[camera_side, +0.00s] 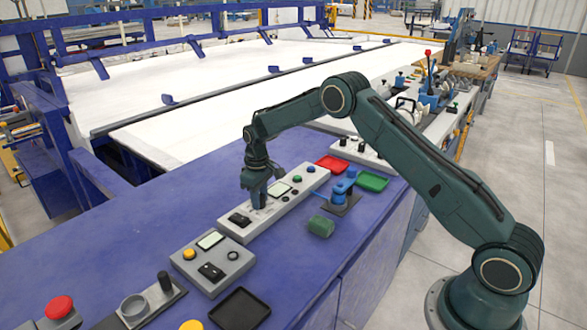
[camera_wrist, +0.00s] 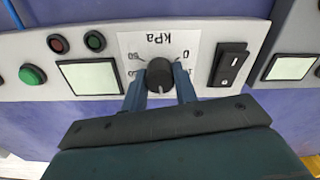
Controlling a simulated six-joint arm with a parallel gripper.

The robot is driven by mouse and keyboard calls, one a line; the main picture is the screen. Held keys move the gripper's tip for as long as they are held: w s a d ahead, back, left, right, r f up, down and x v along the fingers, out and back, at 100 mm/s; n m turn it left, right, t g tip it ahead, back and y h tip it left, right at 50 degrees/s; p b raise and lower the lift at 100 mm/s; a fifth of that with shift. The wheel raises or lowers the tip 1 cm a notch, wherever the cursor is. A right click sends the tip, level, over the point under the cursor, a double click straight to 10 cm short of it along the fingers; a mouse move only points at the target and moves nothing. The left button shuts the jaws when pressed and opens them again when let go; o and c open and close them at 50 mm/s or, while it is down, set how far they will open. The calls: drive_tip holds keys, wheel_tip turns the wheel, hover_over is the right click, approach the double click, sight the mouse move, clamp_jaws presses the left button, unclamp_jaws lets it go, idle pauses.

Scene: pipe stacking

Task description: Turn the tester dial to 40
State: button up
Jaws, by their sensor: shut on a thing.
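The tester is a long pale grey panel (camera_side: 283,207) on the blue bench, with a small screen, coloured buttons and a black switch. In the wrist view its black round dial (camera_wrist: 159,75) sits on a white kPa scale (camera_wrist: 158,45), seen upside down. A 0 shows at the upper right of the dial; the numbers at the left and below are partly hidden or too small to read surely. A pale mark on the dial points down in the picture. My gripper (camera_wrist: 160,92) is shut on the dial, one finger on each side. In the side view my gripper (camera_side: 257,203) points down onto the panel and hides the dial.
A black rocker switch (camera_wrist: 230,64) is close right of the dial, and a screen (camera_wrist: 90,77) is at its left. A green cylinder (camera_side: 321,226) and a blue fixture (camera_side: 342,188) stand right of the panel. Another grey box (camera_side: 211,264) is nearer the camera.

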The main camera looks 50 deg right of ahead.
drive_tip(key=m, duration=0.4)
drive_tip(key=shift+r+m, duration=0.1)
drive_tip(key=shift+m, duration=0.2)
drive_tip(key=m, duration=0.4)
drive_tip(key=shift+m, duration=0.4)
drive_tip(key=o, duration=1)
drive_tip(key=shift+c, duration=0.2)
drive_tip(key=shift+r, duration=0.1)
wheel_tip(320, 180, up, 14)
drive_tip(key=shift+f, duration=0.2)
